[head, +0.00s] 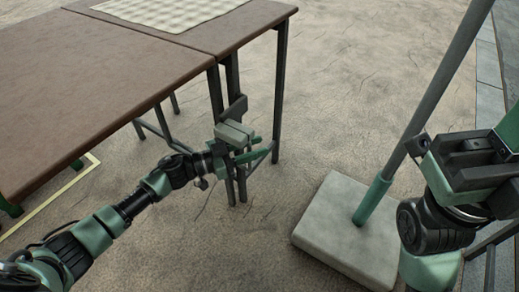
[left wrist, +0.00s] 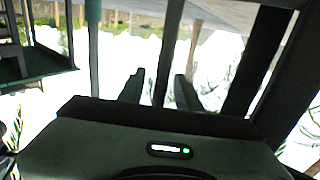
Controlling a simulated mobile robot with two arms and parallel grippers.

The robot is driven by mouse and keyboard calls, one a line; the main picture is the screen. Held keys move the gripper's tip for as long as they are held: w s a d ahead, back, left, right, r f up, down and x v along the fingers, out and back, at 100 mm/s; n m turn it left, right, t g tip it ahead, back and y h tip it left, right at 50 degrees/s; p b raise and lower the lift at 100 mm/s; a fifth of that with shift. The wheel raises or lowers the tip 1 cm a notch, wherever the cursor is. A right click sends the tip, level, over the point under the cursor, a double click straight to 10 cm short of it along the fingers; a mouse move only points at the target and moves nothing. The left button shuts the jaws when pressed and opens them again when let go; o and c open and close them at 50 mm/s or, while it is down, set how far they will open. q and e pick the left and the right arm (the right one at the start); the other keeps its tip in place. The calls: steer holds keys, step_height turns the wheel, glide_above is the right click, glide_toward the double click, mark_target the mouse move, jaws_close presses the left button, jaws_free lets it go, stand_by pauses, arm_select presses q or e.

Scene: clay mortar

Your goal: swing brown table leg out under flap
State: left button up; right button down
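The brown table (head: 90,80) stands at the upper left. Its flap (head: 255,28) looks level and carries a checked cloth. Dark legs stand beneath: one at the outer corner (head: 280,95) and a close pair (head: 215,92) near the seam; I cannot tell which one swings. My left gripper (head: 248,152) is low beside the pair, partly hiding it. In the left wrist view its two fingers (left wrist: 159,90) are apart, with a slim upright bar (left wrist: 170,45) between or just beyond them; contact is unclear. My right gripper (head: 480,160) is at the right edge, its fingertips unclear.
A pale slab base (head: 345,232) with a green sleeve and a tilted grey pole (head: 430,90) stands on the ground between my arms. Low crossbars run under the table. The cracked earth floor (head: 350,70) behind the slab is clear.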

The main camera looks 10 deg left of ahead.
arm_select(q)
steer(key=shift+w+d, duration=0.4)
steer(key=shift+d, duration=0.1)
jaws_close()
stand_by(1.2)
